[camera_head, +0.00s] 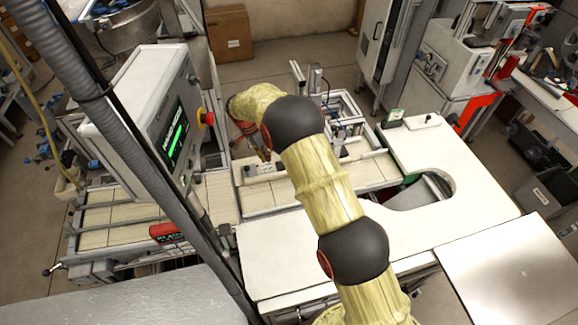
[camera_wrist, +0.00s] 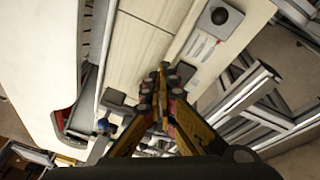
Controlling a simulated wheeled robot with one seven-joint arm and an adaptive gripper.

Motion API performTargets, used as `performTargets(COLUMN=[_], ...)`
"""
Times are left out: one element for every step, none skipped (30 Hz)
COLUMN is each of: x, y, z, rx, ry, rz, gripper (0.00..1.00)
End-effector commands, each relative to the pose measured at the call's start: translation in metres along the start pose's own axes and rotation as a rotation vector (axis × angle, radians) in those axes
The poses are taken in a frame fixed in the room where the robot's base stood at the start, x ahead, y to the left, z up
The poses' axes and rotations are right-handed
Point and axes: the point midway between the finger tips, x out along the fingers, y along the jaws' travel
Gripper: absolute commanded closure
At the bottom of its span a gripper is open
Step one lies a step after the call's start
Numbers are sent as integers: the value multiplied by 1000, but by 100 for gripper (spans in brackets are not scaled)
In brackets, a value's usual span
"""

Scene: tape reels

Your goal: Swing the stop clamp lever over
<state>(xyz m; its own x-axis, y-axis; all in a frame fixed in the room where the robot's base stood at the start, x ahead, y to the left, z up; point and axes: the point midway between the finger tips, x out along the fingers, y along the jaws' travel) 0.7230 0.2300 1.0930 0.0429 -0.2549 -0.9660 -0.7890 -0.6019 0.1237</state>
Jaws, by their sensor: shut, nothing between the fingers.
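My gripper (camera_wrist: 163,76) is shut and empty, its fingertips together above the pale slatted bed. In the head view the gripper (camera_head: 263,153) points down at the bench, partly hidden by my arm. Beside the fingertips is a light plate (camera_wrist: 199,48) with small red marks and a round black knob (camera_wrist: 220,15). I cannot clearly make out the stop clamp lever; dark parts near the fingertips blend with them. Whether the fingers touch anything cannot be told.
A control box with a green screen (camera_head: 176,135) and red button (camera_head: 208,118) stands left of my arm. Metal framing (camera_wrist: 240,92) lies right of the fingers in the wrist view. A white worktop (camera_head: 432,150) with a cutout is at right.

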Motion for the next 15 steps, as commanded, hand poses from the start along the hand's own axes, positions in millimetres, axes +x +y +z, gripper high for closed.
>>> performTargets(x=[0,0,0,0,0,0,0,0,0,0,0,1,2,3,6], y=[2,2,4,4,5,5,6,6,6,6,6,6,6,6,6], z=[-4,-5,-7,-9,-9,-10,-9,-9,-9,-9,-9,-9,-9,-9,-9], rx=[82,136,203,250,294,346,382,412,445,464,480,494,501,505,507], ry=[14,21,29,34,37,39,39,39,39,39,39,39,39,38,38], rz=[6,8,10,11,12,13,14,14,14,13,13,13,13,13,14], gripper=[100,100,100,100,100,100,100,100,100,100,100,100,100,100,100])
